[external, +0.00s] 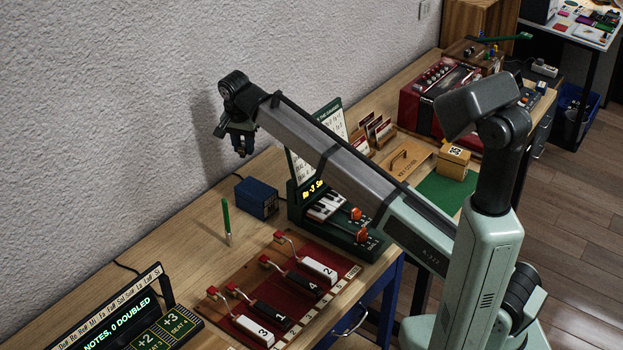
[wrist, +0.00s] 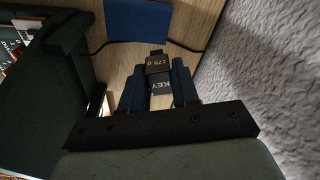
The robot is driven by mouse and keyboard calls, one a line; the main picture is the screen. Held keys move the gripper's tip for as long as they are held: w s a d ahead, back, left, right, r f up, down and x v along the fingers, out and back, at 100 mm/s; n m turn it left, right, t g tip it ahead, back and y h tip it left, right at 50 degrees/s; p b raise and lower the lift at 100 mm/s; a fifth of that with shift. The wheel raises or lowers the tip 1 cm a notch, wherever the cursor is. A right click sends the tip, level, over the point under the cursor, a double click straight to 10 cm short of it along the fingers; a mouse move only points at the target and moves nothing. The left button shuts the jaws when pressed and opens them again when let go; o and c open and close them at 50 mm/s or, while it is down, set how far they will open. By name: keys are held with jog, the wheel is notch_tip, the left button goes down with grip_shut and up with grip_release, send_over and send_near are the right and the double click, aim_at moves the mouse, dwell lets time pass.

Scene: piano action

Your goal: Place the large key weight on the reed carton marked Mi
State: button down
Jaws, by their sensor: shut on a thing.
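My gripper (external: 239,143) is raised near the wall, above the back of the bench. In the wrist view my gripper (wrist: 158,80) has its two dark blue fingers closed on a small dark key weight (wrist: 159,66), with "175 g" on its tan end and "KEY" on its dark face. The weight cannot be made out in the external view. Several small red-and-white labelled pieces (external: 377,130) stand behind the wooden tray; they may be the reed cartons. Their lettering is too small to read, so I cannot tell which is marked Mi.
A blue box (external: 256,198) with a cable stands below my gripper; it also shows in the wrist view (wrist: 150,20). A dark green stand (external: 345,232) with small piano keys is to its right. A red board (external: 285,290) holds numbered keys. A thin green rod (external: 226,218) stands upright.

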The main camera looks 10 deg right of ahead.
aim_at(249, 184)
jog(key=m, duration=0.3)
jog(key=shift+s+d+f+m, duration=0.1)
jog(key=shift+s+d+m, duration=0.05)
jog(key=shift+m, duration=0.25)
jog(key=shift+f, duration=4.9)
jog(key=shift+f, duration=0.1)
jog(key=c, duration=0.8)
grip_release()
jog(key=shift+c, duration=0.2)
jog(key=r, duration=0.4)
jog(key=s+r, duration=0.1)
jog(key=r, duration=0.3)
jog(key=a+r, duration=0.1)
jog(key=r, duration=0.3)
jog(key=shift+s+a, duration=0.1)
jog(key=shift+s, duration=0.05)
